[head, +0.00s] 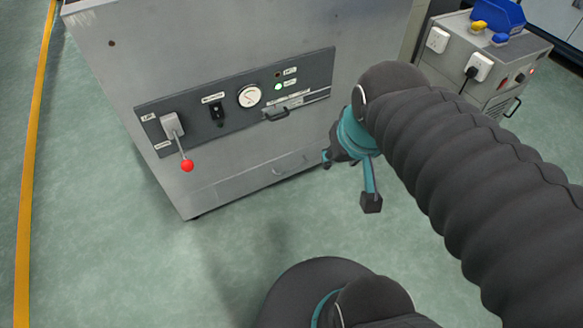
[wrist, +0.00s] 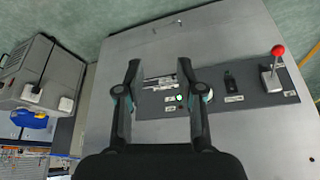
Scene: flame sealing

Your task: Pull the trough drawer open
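The grey metal cabinet (head: 235,50) has a low front panel with a thin bar handle (head: 290,165), which looks like the trough drawer; its front looks flush. In the wrist view that handle (wrist: 180,22) is small, beyond my fingertips. A dark handle (head: 275,113) sits by a narrow labelled slot on the control panel; in the wrist view this area (wrist: 160,82) shows between my fingers. My gripper (head: 348,182) is in front of the cabinet's right part, right of the low handle. In the wrist view my gripper (wrist: 159,66) is open and empty, its fingers apart.
A grey unit with sockets (head: 455,60) stands at the right. Green floor (head: 110,220) is clear at the left.

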